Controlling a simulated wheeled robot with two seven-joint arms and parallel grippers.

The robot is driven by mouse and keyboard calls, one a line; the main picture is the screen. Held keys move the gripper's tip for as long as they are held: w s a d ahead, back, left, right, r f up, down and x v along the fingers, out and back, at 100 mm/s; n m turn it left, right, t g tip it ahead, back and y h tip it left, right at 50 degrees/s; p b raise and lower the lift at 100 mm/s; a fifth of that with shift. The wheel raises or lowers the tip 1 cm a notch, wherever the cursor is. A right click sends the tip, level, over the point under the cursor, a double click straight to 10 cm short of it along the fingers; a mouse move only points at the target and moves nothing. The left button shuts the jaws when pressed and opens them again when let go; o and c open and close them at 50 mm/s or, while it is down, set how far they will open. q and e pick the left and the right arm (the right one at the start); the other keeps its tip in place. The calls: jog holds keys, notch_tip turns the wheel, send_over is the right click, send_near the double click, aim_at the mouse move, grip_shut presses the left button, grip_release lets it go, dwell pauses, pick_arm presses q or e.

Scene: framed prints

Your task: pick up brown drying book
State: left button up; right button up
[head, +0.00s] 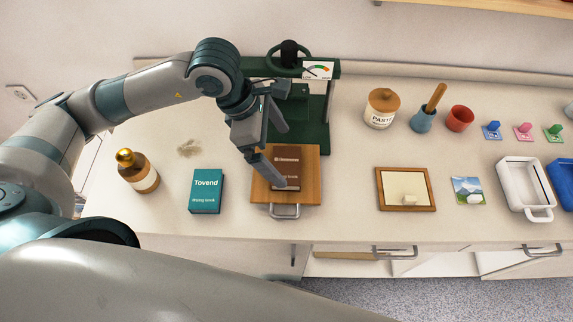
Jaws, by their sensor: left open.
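The brown drying book (289,155) lies on a wooden board (306,193) with a metal handle, at the front of a green press (316,131). My left gripper (284,157) is open, pointing down over the book. One finger crosses the book and hides part of its cover and title. The other finger is farther back, beside the book's far end. I cannot tell whether either finger touches the book. My right gripper is not in view.
A teal book (206,191) and a gold-topped bottle (138,170) stand left of the board. A paste jar (381,109), a wooden frame (406,189), a small landscape print (468,190) and a white tray (525,187) are to the right. The counter between board and frame is clear.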

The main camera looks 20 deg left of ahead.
aim_at(286, 165)
pick_arm(q)
jog(key=shift+s+f+p, duration=0.15)
jog(key=shift+f+p, duration=0.5)
jog(key=shift+f, duration=0.05)
jog(key=p+x, duration=0.1)
jog(key=x, duration=0.2)
jog(key=shift+s+a, duration=0.1)
jog(key=shift+a, duration=0.1)
jog(key=shift+d+f, duration=0.15)
jog(key=shift+f, duration=0.35)
jog(key=c, duration=1.3)
jog(key=shift+o, duration=0.2)
jog(key=shift+r, duration=0.2)
